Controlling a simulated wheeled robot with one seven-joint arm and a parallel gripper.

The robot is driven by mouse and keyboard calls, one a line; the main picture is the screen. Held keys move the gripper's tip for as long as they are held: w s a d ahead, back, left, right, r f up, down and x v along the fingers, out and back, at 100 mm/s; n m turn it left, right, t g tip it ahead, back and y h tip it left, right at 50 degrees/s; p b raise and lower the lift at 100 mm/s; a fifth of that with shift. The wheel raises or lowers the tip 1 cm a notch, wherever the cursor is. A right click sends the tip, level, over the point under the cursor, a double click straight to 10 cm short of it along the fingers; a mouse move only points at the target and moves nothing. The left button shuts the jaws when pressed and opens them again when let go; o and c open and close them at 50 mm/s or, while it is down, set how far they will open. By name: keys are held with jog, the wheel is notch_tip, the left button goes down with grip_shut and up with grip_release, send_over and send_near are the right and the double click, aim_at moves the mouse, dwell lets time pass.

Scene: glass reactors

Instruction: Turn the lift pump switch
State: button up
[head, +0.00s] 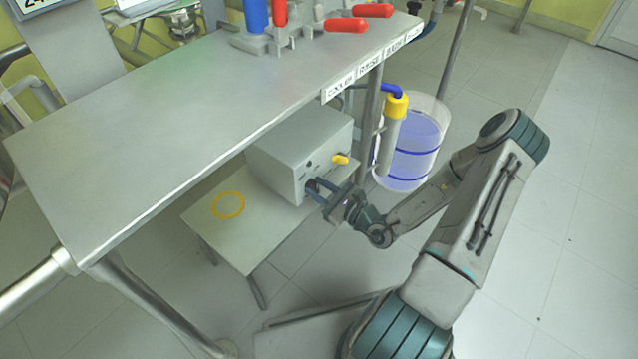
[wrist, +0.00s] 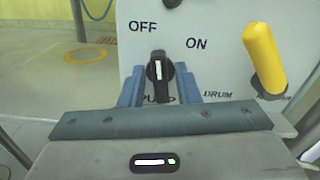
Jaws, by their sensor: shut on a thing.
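The lift pump switch (wrist: 158,70) is a black rotary knob with a white mark on the front of a grey control box (head: 285,158). In the wrist view its white mark points nearly straight up, between the OFF and ON labels and nearer OFF. My gripper (wrist: 158,88) is shut on the knob, with one blue finger on each side of it. In the head view my gripper (head: 315,188) reaches the box's front face from the right. The label below the knob is partly hidden by my gripper.
A yellow handle (wrist: 264,58) sticks out of the box to the right of the knob. The box stands on a low table (head: 205,228) under a larger metal bench (head: 170,120). A clear drum with blue liquid (head: 415,150) stands right of the box. Floor at right is open.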

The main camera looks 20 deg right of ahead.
jog(key=m+p, duration=0.1)
jog(key=p, duration=0.1)
jog(key=m+p, duration=0.1)
jog(key=m, duration=0.1)
jog(key=m+p, duration=0.1)
jog(key=p, duration=0.1)
jog(key=shift+d+r+m+p, duration=0.1)
jog(key=shift+r+m+p, duration=0.15)
jog(key=shift+m+p, duration=0.1)
jog(key=shift+d+f+m+p, duration=0.1)
jog(key=shift+f+m+p, duration=0.05)
jog(key=shift+m+p, duration=0.95)
jog(key=shift+f+m+p, duration=0.15)
jog(key=shift+m+p, duration=0.65)
jog(key=shift+m, duration=0.55)
jog(key=o, duration=0.6)
jog(key=shift+w, duration=0.1)
jog(key=shift+o, duration=0.2)
jog(key=p+v, duration=0.2)
jog(key=v, duration=1.2)
jog(key=shift+p, duration=0.3)
